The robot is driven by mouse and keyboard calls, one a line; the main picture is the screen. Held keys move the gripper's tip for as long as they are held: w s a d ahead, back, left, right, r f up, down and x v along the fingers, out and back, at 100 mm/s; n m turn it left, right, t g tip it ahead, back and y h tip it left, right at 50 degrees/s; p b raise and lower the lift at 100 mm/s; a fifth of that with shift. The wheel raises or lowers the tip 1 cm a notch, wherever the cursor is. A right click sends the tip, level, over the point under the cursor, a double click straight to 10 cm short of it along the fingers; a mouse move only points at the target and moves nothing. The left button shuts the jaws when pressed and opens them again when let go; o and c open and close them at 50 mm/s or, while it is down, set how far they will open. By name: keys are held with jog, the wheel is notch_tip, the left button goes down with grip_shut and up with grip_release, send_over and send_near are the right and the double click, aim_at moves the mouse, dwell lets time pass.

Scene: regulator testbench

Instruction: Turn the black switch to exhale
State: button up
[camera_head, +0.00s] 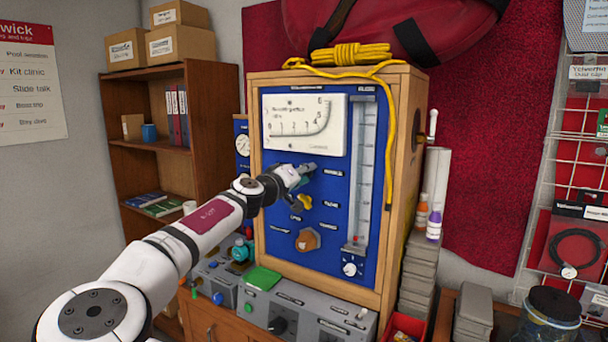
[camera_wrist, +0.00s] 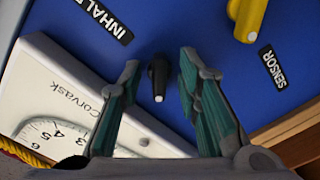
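The black switch (camera_wrist: 157,76) is a small lever on the blue panel, with a white-marked end pointing toward the bottom of the wrist view. It stands between the two teal-padded fingers of my gripper (camera_wrist: 159,62), with blue panel visible on both sides of it. The gripper is open and apart from the switch. A label reading INHALE (camera_wrist: 95,19) is up and left of the switch; no exhale label is readable. In the head view my gripper (camera_head: 305,170) is at the panel below the white gauge, and it hides the switch.
The white gauge (camera_head: 304,124) sits just above my gripper, and a yellow knob (camera_head: 303,202) just below. The yellow knob also shows in the wrist view (camera_wrist: 247,17), by a SENSOR label. An orange knob (camera_head: 307,239) is lower. A yellow rope (camera_head: 391,130) hangs at the right.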

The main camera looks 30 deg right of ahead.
jog(key=v, duration=1.2)
jog(key=shift+f, duration=0.1)
